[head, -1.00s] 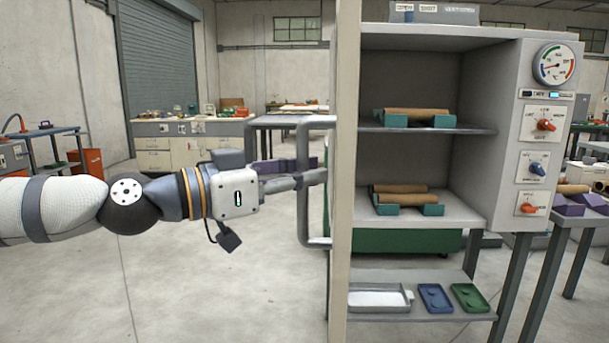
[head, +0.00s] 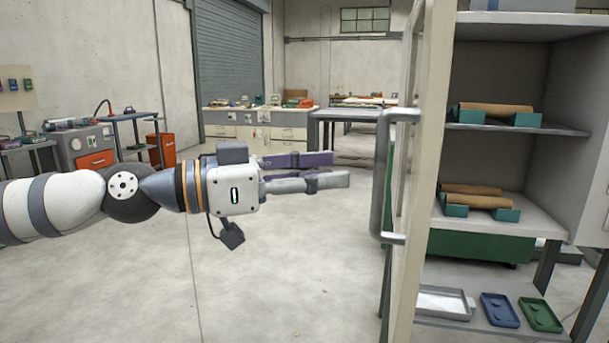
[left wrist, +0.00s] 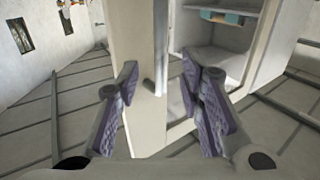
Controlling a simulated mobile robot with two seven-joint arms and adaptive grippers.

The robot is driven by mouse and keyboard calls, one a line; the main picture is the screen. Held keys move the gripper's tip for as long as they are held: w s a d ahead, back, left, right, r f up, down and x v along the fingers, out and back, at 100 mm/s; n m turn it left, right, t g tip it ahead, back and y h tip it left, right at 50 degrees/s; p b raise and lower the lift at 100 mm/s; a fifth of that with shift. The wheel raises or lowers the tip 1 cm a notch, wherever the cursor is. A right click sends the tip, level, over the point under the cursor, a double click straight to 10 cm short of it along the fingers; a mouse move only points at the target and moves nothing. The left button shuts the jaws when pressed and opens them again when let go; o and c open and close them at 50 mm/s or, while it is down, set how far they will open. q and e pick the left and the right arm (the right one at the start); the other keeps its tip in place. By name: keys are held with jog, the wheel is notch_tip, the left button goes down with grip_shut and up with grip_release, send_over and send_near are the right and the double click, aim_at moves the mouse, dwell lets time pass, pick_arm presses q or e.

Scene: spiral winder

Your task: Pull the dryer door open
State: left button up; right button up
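The dryer door (head: 422,150) stands open, seen nearly edge-on in the head view, with its grey bar handle (head: 380,180) facing left. The dryer (head: 568,140) is open to its right, with brown rolls on green holders on its shelves. My left gripper (head: 338,169) is open and empty, left of the handle with a gap between fingertips and bar. In the left wrist view the spread fingers (left wrist: 158,75) point at the pale door (left wrist: 130,45), and a short piece of the handle (left wrist: 149,92) shows between them. My right gripper is out of view.
A lower shelf (head: 475,325) holds a white tray (head: 442,303), a blue tray (head: 499,310) and a green tray (head: 540,315). A white cabinet bench (head: 260,125) and a grey table (head: 345,115) stand behind. The floor (head: 290,270) left of the door is clear.

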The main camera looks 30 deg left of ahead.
pick_arm(q)
jog(key=v, duration=0.3)
jog(key=shift+f, duration=0.1)
